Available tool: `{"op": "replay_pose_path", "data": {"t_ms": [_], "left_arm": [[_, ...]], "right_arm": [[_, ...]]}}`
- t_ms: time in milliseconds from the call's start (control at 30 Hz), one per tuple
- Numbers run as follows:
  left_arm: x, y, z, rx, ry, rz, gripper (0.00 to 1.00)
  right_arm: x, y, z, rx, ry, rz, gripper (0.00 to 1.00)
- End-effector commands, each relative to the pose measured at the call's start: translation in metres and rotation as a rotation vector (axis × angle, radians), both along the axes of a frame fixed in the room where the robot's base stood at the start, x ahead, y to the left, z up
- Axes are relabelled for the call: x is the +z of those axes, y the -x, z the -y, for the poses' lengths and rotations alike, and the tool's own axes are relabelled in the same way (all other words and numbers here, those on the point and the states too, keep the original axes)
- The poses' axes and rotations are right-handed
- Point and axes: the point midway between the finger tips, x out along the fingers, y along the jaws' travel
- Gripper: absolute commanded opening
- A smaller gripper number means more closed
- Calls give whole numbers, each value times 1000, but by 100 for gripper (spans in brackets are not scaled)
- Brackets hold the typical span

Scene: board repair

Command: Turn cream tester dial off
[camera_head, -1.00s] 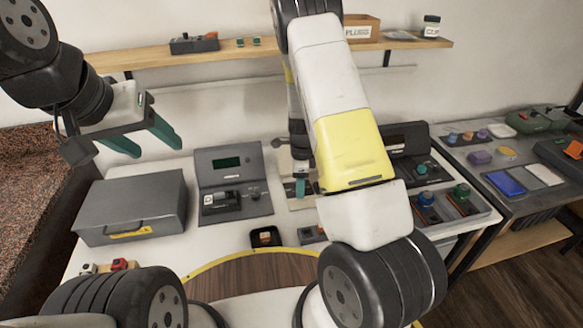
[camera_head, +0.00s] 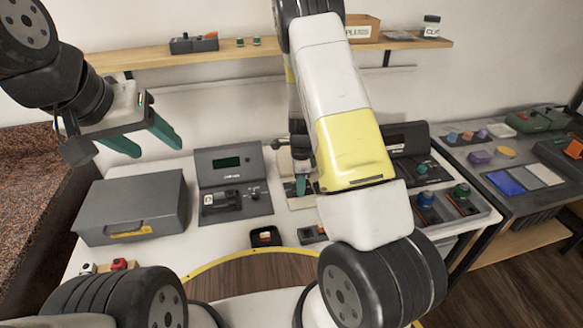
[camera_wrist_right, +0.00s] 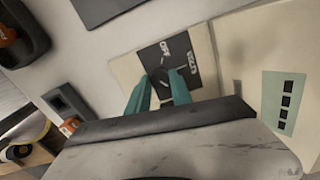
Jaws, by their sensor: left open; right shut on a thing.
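The cream tester (camera_wrist_right: 227,70) fills the upper middle of the right wrist view. Its black dial plate carries white lettering that reads "OFF" and another word too small to be sure of. The dark dial (camera_wrist_right: 158,80) sits on that plate between the teal fingertips of my right gripper (camera_wrist_right: 157,88), which is shut on it. In the head view my right gripper (camera_head: 301,185) is at the cream tester, mostly behind my own arm. The dial is hidden there. My left gripper (camera_head: 150,138) is open and empty, raised above the grey case.
A grey closed case (camera_head: 130,208) stands at the left. A grey device with a screen (camera_head: 228,162) stands just left of the tester. A small black tray (camera_head: 266,237) is in front. Another dark device (camera_head: 405,140) and a tray stand to the right.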

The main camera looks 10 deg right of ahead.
Motion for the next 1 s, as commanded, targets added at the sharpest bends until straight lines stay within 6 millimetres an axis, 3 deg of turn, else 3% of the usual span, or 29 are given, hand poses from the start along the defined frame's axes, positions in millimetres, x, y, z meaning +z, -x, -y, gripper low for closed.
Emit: {"op": "replay_pose_path", "data": {"t_ms": [1000], "left_arm": [[0,0,0,0,0,0,58]], "right_arm": [[1,-2,0,933,1,3,0]]}}
